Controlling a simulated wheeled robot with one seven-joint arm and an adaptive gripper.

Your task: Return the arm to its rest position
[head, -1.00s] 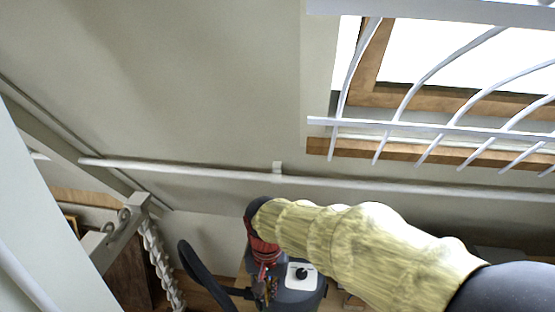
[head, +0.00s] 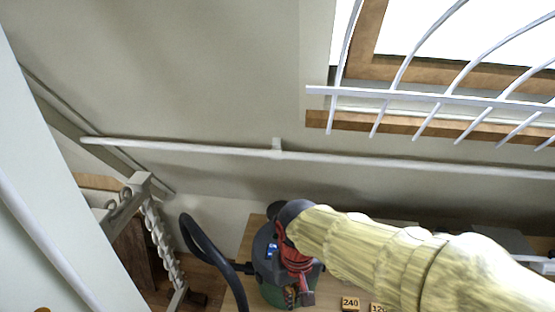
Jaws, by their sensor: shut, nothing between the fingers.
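My arm (head: 400,262), in a pale yellow ribbed cover, reaches in from the lower right in the head view. At its dark end hangs my red and black gripper (head: 297,296), pointing down. It is shut, with nothing seen in it. It overlaps the front of a dark, rounded machine (head: 268,262) in the picture; whether they touch I cannot tell. The gripper and arm hide part of that machine.
A black hose (head: 205,250) curves left of the machine. Small wooden blocks, one marked 240 (head: 350,303), lie on a wooden surface (head: 235,296). A white rail (head: 350,158) crosses the wall, below a barred window (head: 440,70). A pale twisted post (head: 160,240) stands left.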

